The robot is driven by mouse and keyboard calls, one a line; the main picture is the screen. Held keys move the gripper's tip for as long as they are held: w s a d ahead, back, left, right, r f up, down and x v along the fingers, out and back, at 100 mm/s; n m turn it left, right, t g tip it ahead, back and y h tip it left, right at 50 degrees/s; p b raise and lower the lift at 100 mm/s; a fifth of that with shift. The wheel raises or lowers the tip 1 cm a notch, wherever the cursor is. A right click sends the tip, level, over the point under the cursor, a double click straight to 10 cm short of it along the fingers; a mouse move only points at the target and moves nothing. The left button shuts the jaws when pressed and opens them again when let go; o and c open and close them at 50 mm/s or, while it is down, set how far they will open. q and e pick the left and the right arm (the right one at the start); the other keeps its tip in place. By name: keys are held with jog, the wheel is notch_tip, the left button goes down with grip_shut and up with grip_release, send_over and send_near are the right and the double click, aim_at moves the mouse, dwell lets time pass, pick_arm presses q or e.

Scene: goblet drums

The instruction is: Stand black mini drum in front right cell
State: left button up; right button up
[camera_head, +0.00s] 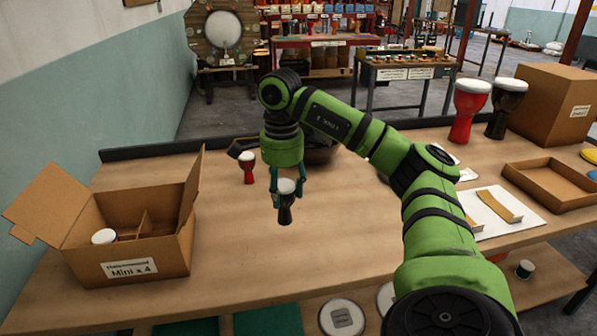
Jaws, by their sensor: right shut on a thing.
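The black mini drum (286,213) has a pale head and is upright in my right gripper (287,190), whose fingers are shut around its upper part. I cannot tell whether its foot touches the table. The open cardboard box (128,266), labelled "Mini x 4", stands at the left with its flaps spread and dividers inside. A white-topped drum (104,236) sits in its front left part. The front wall partly hides the front right cell. A red mini drum (248,168) stands on the table between the box and my gripper. My left gripper is not in view.
A large red drum (467,112) and a large black drum (504,110) stand at the back right by a closed carton (552,100). A shallow cardboard tray (551,190) lies at the right. The table (235,255) is clear between box and gripper.

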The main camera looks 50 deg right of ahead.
jog(key=s+a+f+n, duration=0.1)
jog(key=a+f+n, duration=0.3)
jog(key=a+n, duration=0.6)
jog(key=s+a+f+n, duration=0.2)
jog(key=a+f+n, duration=0.3)
jog(key=a+n, duration=0.6)
jog(key=a, duration=0.6)
jog(key=shift+f+n, duration=0.2)
jog(key=shift+n, duration=0.1)
